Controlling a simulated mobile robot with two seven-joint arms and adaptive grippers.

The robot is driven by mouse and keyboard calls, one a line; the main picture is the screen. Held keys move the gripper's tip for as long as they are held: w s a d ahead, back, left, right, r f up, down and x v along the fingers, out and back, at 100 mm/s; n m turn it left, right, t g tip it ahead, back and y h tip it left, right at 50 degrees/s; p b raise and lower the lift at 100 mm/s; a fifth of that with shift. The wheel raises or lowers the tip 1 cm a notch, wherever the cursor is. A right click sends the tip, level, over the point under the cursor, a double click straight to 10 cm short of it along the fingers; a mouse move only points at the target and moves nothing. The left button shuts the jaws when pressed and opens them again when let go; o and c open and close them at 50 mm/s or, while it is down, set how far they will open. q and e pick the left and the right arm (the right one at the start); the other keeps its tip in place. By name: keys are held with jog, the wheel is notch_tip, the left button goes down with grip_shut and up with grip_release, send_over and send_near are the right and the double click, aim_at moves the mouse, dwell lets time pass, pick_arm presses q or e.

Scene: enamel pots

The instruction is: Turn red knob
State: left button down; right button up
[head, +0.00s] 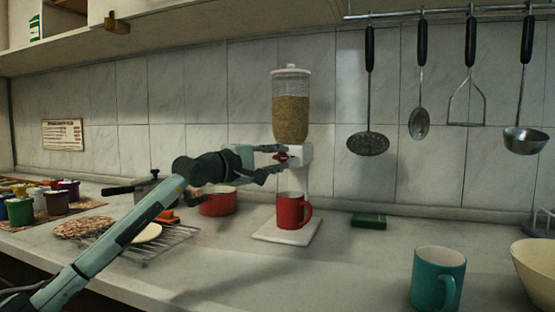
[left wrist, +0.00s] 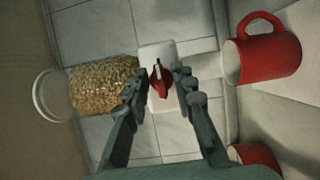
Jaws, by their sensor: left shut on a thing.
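The red knob (head: 281,157) is on the white front of a cereal dispenser (head: 290,104) with a clear hopper of grain. In the left wrist view the knob (left wrist: 161,80) shows between the two fingertips, with a dark and light slot across it. My left gripper (head: 278,158) reaches the dispenser from the left and is shut on the knob; its fingers (left wrist: 162,92) partly hide the knob's sides. My right gripper is in neither view.
A red mug (head: 290,212) stands on the dispenser's white base (head: 284,237) below the knob. A red pot (head: 218,202) and a wire rack (head: 150,243) are to the left. A teal mug (head: 437,278) and a cream bowl (head: 537,268) stand at front right.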

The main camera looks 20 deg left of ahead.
pick_arm(q)
jog(key=c, duration=1.6)
grip_release()
jog(key=shift+v, duration=6)
